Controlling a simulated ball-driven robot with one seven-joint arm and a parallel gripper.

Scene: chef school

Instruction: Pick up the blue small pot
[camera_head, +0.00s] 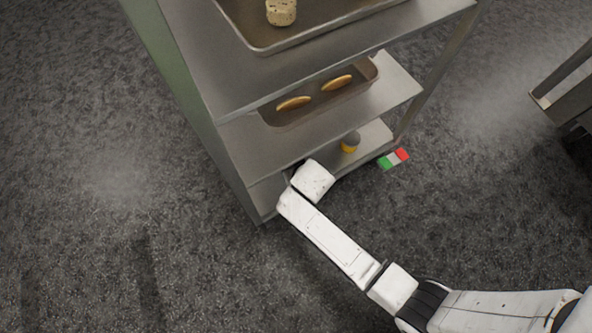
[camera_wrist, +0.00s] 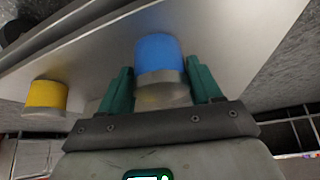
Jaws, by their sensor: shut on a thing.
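The blue small pot (camera_wrist: 158,56) is in the wrist view, a blue cylinder with a grey-white band at its near end. My gripper (camera_wrist: 160,84) has its two green fingers on either side of the pot, shut on it. In the head view my white arm reaches into the low part of a metal shelf unit, and its end (camera_head: 312,181) hides the blue pot and the fingers.
A yellow pot (camera_wrist: 46,95) stands left of my gripper; a yellow and grey pot also shows on the bottom shelf (camera_head: 350,142). A tray (camera_head: 375,72) with bread sits on the shelf above. A green, white and red item (camera_head: 394,159) lies on the floor.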

